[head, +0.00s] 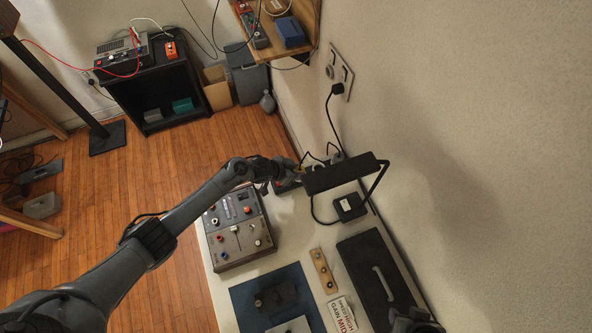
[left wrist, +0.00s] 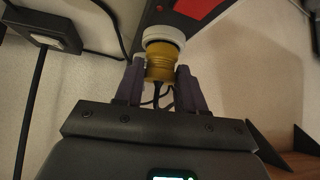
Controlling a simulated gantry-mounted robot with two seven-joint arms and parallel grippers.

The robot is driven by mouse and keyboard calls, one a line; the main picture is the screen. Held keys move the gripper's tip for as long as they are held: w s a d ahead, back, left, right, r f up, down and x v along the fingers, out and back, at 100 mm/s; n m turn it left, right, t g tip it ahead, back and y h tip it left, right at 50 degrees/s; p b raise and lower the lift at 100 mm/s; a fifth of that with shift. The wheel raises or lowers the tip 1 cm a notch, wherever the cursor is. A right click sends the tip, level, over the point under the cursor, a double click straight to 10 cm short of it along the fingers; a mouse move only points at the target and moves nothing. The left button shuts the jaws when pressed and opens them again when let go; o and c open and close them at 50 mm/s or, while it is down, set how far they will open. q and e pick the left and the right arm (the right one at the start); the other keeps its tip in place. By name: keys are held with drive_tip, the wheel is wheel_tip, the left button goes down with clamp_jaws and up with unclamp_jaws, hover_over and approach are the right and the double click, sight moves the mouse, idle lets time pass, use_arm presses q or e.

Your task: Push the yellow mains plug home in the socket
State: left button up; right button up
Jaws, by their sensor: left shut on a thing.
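The yellow mains plug (left wrist: 161,66) is ribbed and round, between the two dark fingers of my left gripper (left wrist: 157,78) in the left wrist view. The gripper is shut on it. The plug's far end meets a pale ring, the socket (left wrist: 164,33), on a dark box with a red panel. I cannot tell how deep the plug sits. Dark cables show behind the fingers. In the head view my left gripper (head: 291,172) is at the bench's far end, small and partly hidden beside a dark lamp head.
The black lamp head (head: 345,174) and its arm hang over the bench close to my left gripper. A control box (head: 238,228), a blue mat (head: 254,305) and a black case (head: 372,270) are on the bench. The wall (head: 480,130) rises on the right.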

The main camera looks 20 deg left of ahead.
use_arm(q)
drive_tip(key=shift+f, duration=0.15)
drive_tip(key=o, duration=1.2)
drive_tip(key=shift+s+a+r, duration=0.2)
drive_tip(key=shift+s+r, duration=0.1)
drive_tip(key=shift+r, duration=0.15)
drive_tip(key=p+v, duration=0.2)
drive_tip(key=v, duration=0.7)
drive_tip(key=shift+s+a+r, duration=0.2)
drive_tip(key=shift+r, duration=0.1)
